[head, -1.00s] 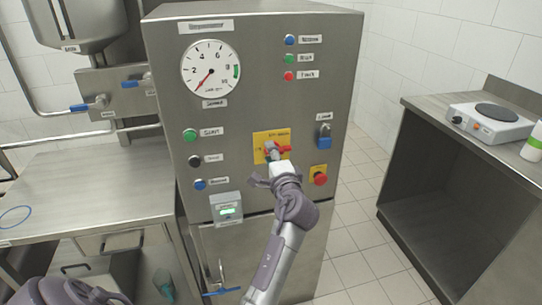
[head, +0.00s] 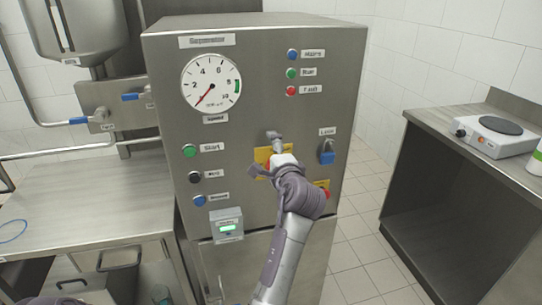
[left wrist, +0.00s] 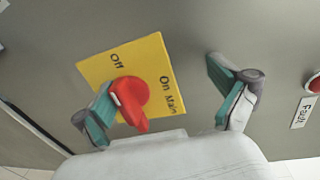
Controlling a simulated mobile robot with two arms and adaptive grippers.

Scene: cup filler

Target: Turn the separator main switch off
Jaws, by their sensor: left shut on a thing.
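The main switch is a red handle (left wrist: 132,100) on a yellow plate (left wrist: 150,58) marked "Off" and "On Main". In the left wrist view the handle's long end points down, away from the "Off" word. One fingertip is against the handle's left side, and the other shows well to the right, beyond the plate. In the head view the gripper (head: 276,150) is at the steel cabinet front and hides most of the yellow plate (head: 262,156). My right gripper is not in view.
A blue padlock (head: 327,155) and a partly hidden red button (head: 325,188) are right of the switch. Start and other buttons (head: 190,151) are left, under a dial (head: 211,82). A bench with a hotplate (head: 493,133) stands right, with open floor between.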

